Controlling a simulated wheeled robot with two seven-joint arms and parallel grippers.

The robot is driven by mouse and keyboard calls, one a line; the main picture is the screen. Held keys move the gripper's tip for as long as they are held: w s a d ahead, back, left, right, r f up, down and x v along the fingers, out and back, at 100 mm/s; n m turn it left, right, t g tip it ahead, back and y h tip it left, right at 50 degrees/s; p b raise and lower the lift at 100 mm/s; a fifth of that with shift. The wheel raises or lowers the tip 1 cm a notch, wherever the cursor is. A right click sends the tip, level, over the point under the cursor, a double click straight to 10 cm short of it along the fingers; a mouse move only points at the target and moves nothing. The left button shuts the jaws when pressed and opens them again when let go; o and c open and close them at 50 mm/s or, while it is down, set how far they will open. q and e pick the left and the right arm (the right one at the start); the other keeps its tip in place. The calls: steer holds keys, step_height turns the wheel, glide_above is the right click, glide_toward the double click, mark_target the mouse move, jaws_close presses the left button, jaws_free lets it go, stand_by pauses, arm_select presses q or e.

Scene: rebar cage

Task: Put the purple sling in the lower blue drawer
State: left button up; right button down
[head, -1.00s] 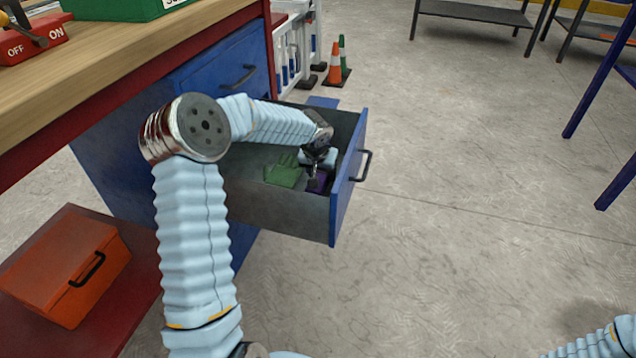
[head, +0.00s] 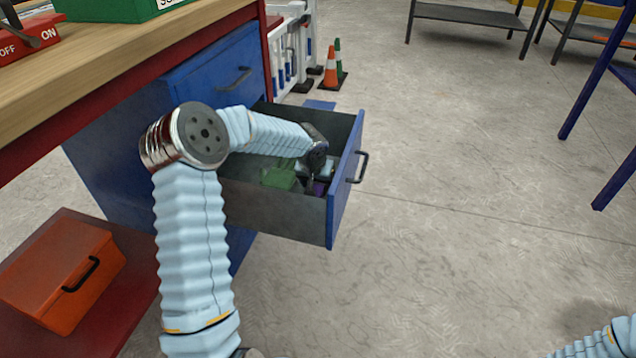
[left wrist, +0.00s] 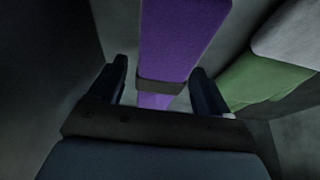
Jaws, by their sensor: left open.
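The lower blue drawer (head: 346,185) is pulled open beneath a shut upper drawer (head: 215,70). My left gripper (head: 314,182) reaches down inside it, near its front panel. The purple sling (head: 319,188) is in the drawer, mostly hidden by the gripper in the head view. In the left wrist view the purple sling (left wrist: 180,40), with a dark band across it, extends between the two spread fingers of my left gripper (left wrist: 157,88). The fingers are open and do not clamp it. My right gripper is out of view; only part of that arm shows at bottom right.
A green item (head: 280,178) like a glove and a pale grey one lie beside the sling in the drawer. The wooden worktop (head: 110,75) overhangs at left. An orange toolbox (head: 60,270) sits on a low red shelf. The floor right of the drawer is clear.

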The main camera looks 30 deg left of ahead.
arm_select(q)
steer(key=shift+r, duration=0.25)
steer(key=p+v, duration=0.2)
steer(key=v, duration=0.9)
steer(key=shift+s+r, duration=0.3)
steer(key=shift+r, duration=0.05)
steer(key=shift+d, duration=0.1)
